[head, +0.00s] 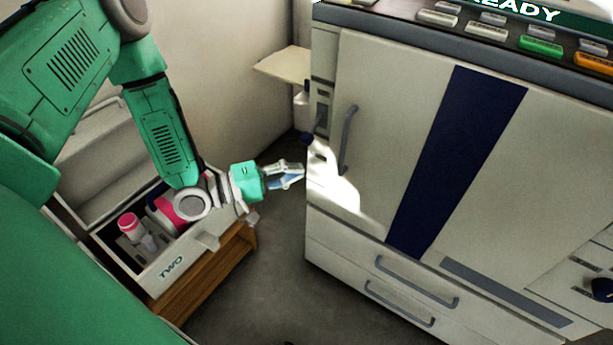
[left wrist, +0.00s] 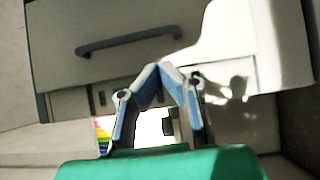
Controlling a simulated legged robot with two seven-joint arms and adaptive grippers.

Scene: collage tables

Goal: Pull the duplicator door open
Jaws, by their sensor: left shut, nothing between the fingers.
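The duplicator door (head: 383,90) is a pale panel on the front of the big machine, with a grey bar handle (head: 347,140) near its left edge. The door looks closed. In the left wrist view the handle (left wrist: 128,42) lies beyond and to the left of my fingertips. My left gripper (head: 302,172) is shut and empty, just left of the door's lower left edge and below the handle. In the left wrist view the left gripper's fingertips (left wrist: 158,68) meet. The gripper does not hold the handle. My right gripper is not in view.
A white box marked TWO (head: 172,268) with pink-capped containers stands on a wooden stand (head: 215,262) at the left. Drawers with handles (head: 415,283) sit below the door. Buttons (head: 487,30) line the machine's top. Grey floor (head: 262,290) is clear between.

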